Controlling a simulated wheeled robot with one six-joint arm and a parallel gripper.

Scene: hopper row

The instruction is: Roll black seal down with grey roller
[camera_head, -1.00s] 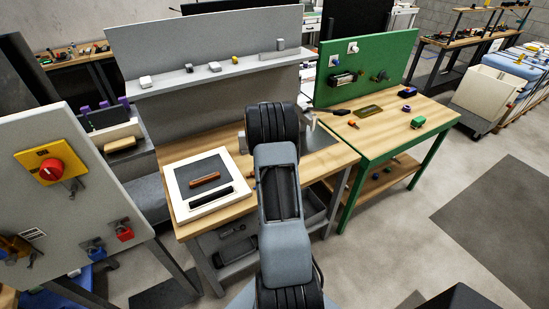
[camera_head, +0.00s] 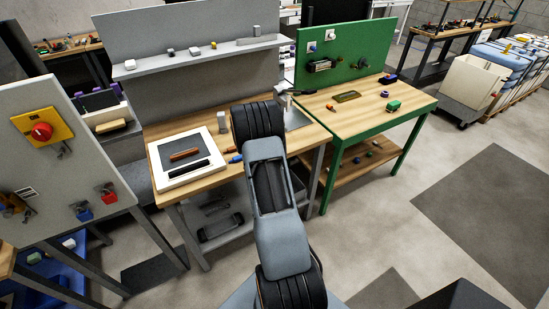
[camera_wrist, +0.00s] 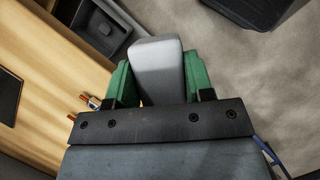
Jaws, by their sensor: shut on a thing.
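A black strip, seemingly the black seal (camera_head: 188,170), lies along the near side of a white-framed board (camera_head: 160,182) on the wooden bench in the head view. A red-brown strip (camera_head: 184,154) lies behind it on the board's dark panel. In the wrist view, my gripper (camera_wrist: 157,78) has its green fingers shut on a smooth pale grey piece (camera_wrist: 157,60), seemingly the grey roller; only part of it shows. It is over the front of the bench and the floor, apart from the board. In the head view my arm hides the gripper.
Small blue and orange tools (camera_head: 235,156) lie right of the board. A grey shelf panel (camera_head: 200,58) backs the bench; dark bins sit underneath. A green bench (camera_head: 360,125) stands at right, a switch panel (camera_head: 60,130) at left. Open floor lies front right.

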